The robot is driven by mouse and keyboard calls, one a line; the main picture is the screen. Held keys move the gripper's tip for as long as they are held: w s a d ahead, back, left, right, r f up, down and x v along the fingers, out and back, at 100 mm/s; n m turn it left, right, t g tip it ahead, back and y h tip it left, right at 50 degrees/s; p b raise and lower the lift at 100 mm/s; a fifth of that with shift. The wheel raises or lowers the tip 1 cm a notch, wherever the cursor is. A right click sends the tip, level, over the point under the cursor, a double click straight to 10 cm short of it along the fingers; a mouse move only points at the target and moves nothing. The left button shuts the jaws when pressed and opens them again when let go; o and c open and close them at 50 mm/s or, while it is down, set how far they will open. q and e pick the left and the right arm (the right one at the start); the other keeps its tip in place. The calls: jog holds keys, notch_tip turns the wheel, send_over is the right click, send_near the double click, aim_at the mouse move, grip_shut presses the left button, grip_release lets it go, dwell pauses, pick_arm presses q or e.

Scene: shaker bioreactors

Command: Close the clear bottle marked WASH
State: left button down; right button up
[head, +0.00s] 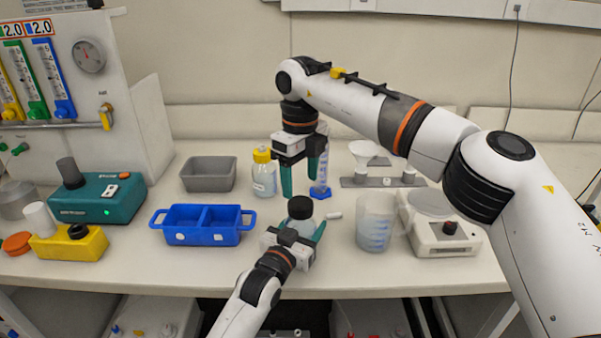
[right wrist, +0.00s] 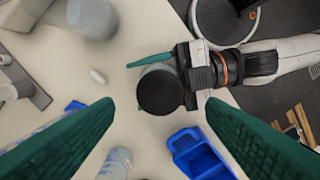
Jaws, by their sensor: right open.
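A clear bottle (head: 301,224) with a black cap (head: 300,207) on top stands upright at the front middle of the table; no marking on it is readable. In the right wrist view the cap (right wrist: 160,92) shows as a black disc from above. My left gripper (head: 297,236) comes from the front, with its green fingers on both sides of the bottle, seemingly shut on it. One of these fingers is hidden in the right wrist view. My right gripper (head: 303,182) points down, open and empty, above and behind the cap. How tightly the cap sits cannot be told.
A yellow-capped bottle (head: 264,176) and a blue-based cylinder (head: 321,178) stand close behind. A blue divided tray (head: 202,237) is at the left. A clear beaker (head: 374,222) and a white stirrer (head: 440,240) are at the right. A small white bar (head: 334,215) lies beside the bottle.

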aim_at(301, 203)
jog(key=r+n, duration=0.2)
jog(key=n, duration=0.1)
jog(key=shift+f, duration=4.05)
jog(key=c, duration=1)
jog(key=o, duration=1.2)
jog(key=shift+c, duration=0.2)
notch_tip(301, 203, up, 12)
